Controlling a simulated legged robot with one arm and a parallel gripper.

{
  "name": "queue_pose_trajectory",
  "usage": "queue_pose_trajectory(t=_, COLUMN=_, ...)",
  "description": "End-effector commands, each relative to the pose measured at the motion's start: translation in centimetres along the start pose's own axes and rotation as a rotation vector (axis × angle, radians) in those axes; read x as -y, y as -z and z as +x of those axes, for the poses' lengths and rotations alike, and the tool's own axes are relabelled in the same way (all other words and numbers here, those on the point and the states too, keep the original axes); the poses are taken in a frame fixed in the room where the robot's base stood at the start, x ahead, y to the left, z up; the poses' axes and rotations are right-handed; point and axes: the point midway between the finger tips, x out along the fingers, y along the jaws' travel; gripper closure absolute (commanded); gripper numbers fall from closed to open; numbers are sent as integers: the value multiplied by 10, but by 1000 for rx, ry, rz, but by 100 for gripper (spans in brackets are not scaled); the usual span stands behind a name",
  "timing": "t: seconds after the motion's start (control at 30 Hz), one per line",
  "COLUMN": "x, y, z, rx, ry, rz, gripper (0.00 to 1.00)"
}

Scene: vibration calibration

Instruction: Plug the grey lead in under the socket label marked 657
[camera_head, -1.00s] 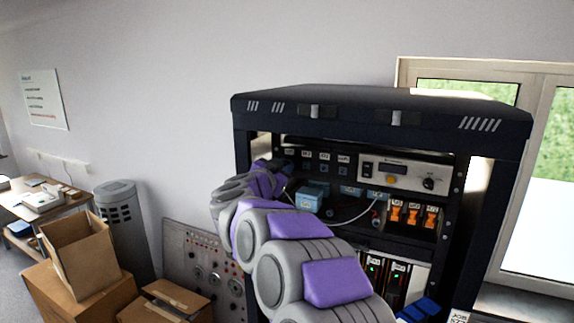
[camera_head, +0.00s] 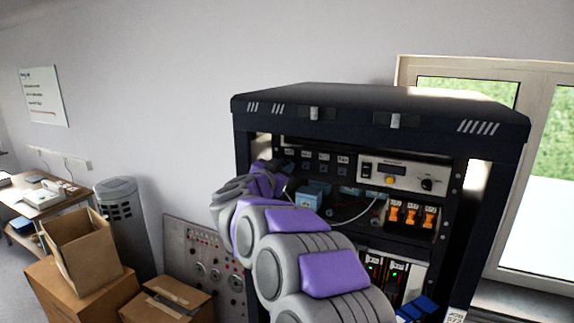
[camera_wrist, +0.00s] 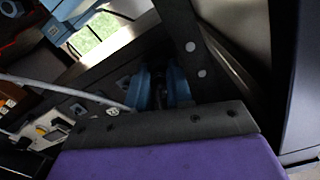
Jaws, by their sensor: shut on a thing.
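My gripper (camera_wrist: 161,80) shows its blue fingers in the wrist view, shut on the plug end of the grey lead; the plug itself is mostly hidden between them. The grey lead (camera_wrist: 72,91) runs from the left towards the fingers. In the head view the lead (camera_head: 372,212) loops across the rack's inside. A row of small sockets (camera_head: 324,169) under white labels (camera_head: 324,157) sits at the upper left of the rack; the label numbers are too small to read. My gripper is at the left end of this row, largely hidden by my arm. Whether the plug touches a socket cannot be told.
The black rack (camera_head: 380,104) encloses the work space, with its left post (camera_head: 243,165) close to my arm. A light blue box (camera_head: 309,196), orange switches (camera_head: 412,215) and a white control panel (camera_head: 398,175) are inside. Cardboard boxes (camera_head: 82,250) stand at the left.

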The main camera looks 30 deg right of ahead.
Motion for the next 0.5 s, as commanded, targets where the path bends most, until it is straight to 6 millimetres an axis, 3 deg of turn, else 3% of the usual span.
queue_pose_trajectory(t=0.03, x=4, y=7, z=-1, rx=-11, ry=9, rz=-3, gripper=100)
queue_pose_trajectory(t=0.5, x=4, y=7, z=-1, rx=-11, ry=9, rz=-37, gripper=100)
